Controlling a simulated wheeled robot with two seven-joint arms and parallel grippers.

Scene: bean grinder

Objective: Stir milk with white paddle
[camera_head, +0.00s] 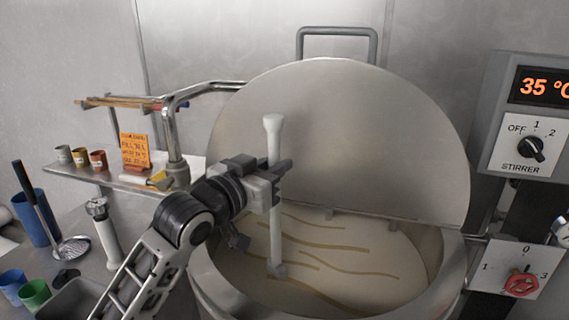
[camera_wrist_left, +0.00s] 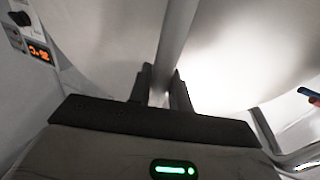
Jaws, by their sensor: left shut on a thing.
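The white paddle (camera_head: 274,225) stands nearly upright over the metal vat, its lower end at the milk surface. My left gripper (camera_head: 279,180) is shut on the upper part of its shaft. In the left wrist view the paddle (camera_wrist_left: 176,40) runs up between the two dark fingers (camera_wrist_left: 160,88). The milk (camera_head: 350,262) is off-white with several wavy brownish streaks. How deep the paddle's lower end sits is hard to tell. My right gripper is not in view.
The vat's rim (camera_head: 453,275) surrounds the milk, and its round lid (camera_head: 350,140) stands open behind. A control panel (camera_head: 530,120) reads 35 °C at right. A shelf with small cups (camera_head: 80,157) and an orange note (camera_head: 135,150) is at left. A curved pipe (camera_head: 170,125) rises beside the vat.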

